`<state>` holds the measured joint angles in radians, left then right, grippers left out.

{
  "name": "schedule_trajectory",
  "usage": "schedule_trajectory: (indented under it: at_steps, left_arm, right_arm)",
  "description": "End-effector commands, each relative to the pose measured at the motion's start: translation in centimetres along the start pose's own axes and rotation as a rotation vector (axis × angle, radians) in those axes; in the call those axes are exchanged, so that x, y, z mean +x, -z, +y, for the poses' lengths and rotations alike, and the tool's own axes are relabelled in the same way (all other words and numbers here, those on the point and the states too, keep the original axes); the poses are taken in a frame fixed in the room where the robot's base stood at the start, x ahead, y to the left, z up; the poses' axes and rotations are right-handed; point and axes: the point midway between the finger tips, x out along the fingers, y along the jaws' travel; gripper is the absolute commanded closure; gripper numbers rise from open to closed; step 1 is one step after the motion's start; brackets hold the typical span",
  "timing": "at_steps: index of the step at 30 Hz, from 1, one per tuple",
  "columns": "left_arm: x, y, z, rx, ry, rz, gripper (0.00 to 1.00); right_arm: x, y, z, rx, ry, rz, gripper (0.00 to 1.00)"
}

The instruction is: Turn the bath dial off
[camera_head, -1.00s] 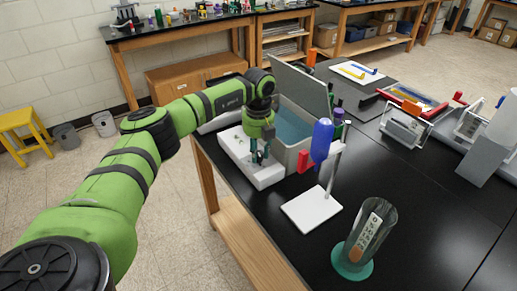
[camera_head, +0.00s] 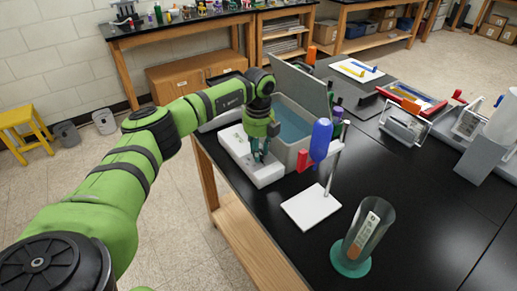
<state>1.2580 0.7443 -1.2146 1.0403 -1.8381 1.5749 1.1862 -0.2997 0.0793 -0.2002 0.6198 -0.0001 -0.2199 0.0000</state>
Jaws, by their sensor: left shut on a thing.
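The water bath is a grey box (camera_head: 300,113) with bluish water inside and a raised grey lid (camera_head: 302,82). A white control base (camera_head: 240,150) juts from its near left side, at the table edge. My left gripper (camera_head: 260,155) points down over this base, its fingers close together. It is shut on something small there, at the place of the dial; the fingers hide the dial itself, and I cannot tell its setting. My right gripper is not in view.
A stand with a white base (camera_head: 312,207), a blue bulb (camera_head: 321,139) and a red piece is close right of the bath. A clear cylinder on a green foot (camera_head: 351,258) stands nearer. The black tabletop (camera_head: 420,215) right of it is clear.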

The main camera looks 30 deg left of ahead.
Motion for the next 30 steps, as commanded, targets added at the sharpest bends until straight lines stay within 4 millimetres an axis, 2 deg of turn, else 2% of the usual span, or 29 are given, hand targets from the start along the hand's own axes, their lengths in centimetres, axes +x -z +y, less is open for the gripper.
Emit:
schedule_trajectory:
  at_steps: [5, 6, 15, 19, 23, 30]
  left_arm:
    - [-0.3, -0.3, -0.1, -0.005, 0.007, -0.007, 1.0]
    - [-0.3, -0.3, -0.1, -0.005, 0.007, -0.007, 0.6]
    - [-0.2, -0.1, 0.0, -0.002, 0.003, -0.003, 0.6]
    - [-1.0, -0.1, -0.1, -0.001, 0.004, -0.003, 0.6]
    - [-3.1, -0.2, -0.1, -0.002, 0.007, -0.005, 0.6]
    - [-8.3, -0.2, -0.1, -0.003, 0.008, -0.006, 0.6]
  right_arm:
    - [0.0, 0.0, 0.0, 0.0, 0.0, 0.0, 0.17]
    - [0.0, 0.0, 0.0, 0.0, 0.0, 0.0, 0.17]
    - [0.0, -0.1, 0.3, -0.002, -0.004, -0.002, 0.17]
    - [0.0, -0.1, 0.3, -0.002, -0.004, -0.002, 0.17]
    - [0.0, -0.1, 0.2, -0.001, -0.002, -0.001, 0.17]
    - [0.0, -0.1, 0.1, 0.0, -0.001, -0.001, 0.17]
